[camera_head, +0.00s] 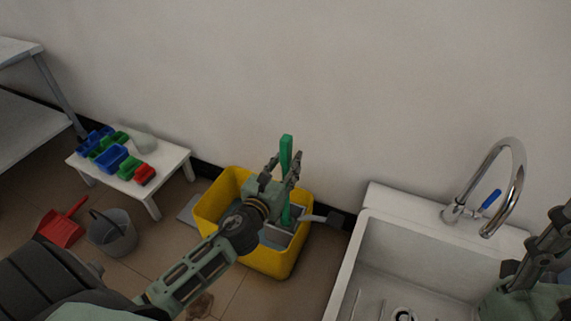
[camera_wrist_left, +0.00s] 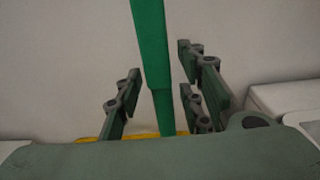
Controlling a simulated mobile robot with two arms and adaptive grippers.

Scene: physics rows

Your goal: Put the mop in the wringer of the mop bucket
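The mop's green handle (camera_head: 286,152) stands nearly upright over the yellow mop bucket (camera_head: 272,263). Its lower end goes down at the grey wringer (camera_head: 272,236) inside the bucket; the mop head is hidden. My left gripper (camera_head: 283,168) is around the handle above the bucket. In the left wrist view, the green handle (camera_wrist_left: 151,45) passes between the open fingers of my left gripper (camera_wrist_left: 160,95), with a gap showing on the left side and a smaller one on the right. My right gripper (camera_head: 530,262) is partly visible at the right edge, by the sink; its finger state is unclear.
A white sink (camera_head: 363,245) with a chrome tap (camera_head: 517,165) stands right of the bucket. On the left are a low white table (camera_head: 172,165) with coloured bins (camera_head: 112,158), a grey bucket (camera_head: 113,240) and a red dustpan (camera_head: 60,230). The wall is close behind.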

